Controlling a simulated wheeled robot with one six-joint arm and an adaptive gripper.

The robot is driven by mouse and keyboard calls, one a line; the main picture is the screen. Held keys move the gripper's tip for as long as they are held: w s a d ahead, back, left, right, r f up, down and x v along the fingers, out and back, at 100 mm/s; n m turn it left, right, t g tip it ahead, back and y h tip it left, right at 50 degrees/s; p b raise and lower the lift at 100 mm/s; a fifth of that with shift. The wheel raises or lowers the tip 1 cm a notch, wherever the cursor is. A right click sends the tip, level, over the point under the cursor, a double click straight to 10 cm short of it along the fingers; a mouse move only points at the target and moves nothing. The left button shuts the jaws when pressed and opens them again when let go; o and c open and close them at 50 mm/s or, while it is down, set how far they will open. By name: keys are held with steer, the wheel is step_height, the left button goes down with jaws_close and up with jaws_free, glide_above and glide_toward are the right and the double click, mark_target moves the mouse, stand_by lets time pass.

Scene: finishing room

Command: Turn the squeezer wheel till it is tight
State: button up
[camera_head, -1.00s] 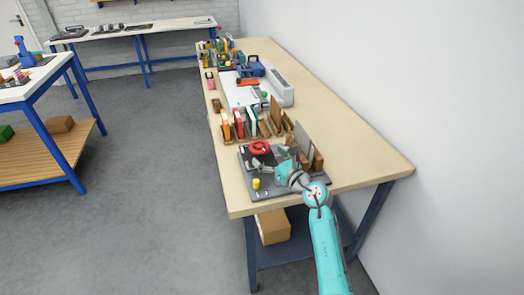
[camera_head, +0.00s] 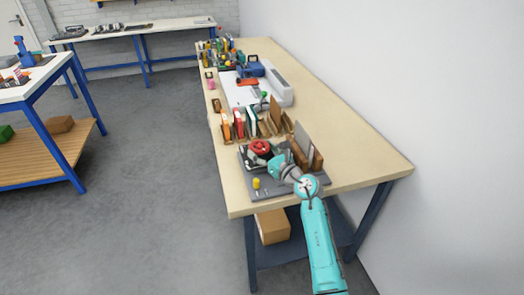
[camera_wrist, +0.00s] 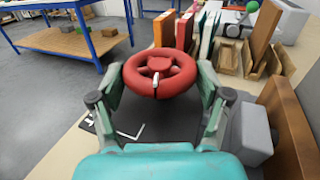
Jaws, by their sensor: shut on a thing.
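The squeezer wheel is a red wheel with a thick rim and a hub with spokes; it shows in the wrist view (camera_wrist: 160,74) between my fingers. In the head view the wheel (camera_head: 260,147) sits above a dark grey board (camera_head: 284,186) at the near end of the bench. My gripper (camera_wrist: 160,80) is shut on the wheel, one finger at its left side and one at its right. In the head view my gripper (camera_head: 262,158) is at the wheel, partly hidden by my wrist. The part below the wheel is hidden.
A yellow piece (camera_head: 256,183) stands on the board's front left. Books (camera_head: 238,124) and wooden holders stand behind the wheel. Upright boards (camera_head: 303,150) stand close on the right. The bench top (camera_head: 355,150) is clear farther right.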

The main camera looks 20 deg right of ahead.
steer(key=shift+a+m+h, duration=0.15)
steer(key=shift+m+h, duration=0.15)
steer(key=shift+h, duration=0.2)
steer(key=shift+f+m+t+h, duration=0.1)
steer(key=shift+m+t+h, duration=0.3)
steer(key=shift+h, duration=0.2)
steer(key=shift+m+h, duration=0.4)
steer(key=shift+h, duration=0.2)
steer(key=shift+m+h, duration=0.3)
steer(key=shift+h, duration=0.1)
steer(key=o, duration=1.1)
steer(key=s, duration=0.4)
steer(key=s+d, duration=0.1)
steer(key=s, duration=0.7)
steer(key=shift+d, duration=0.35)
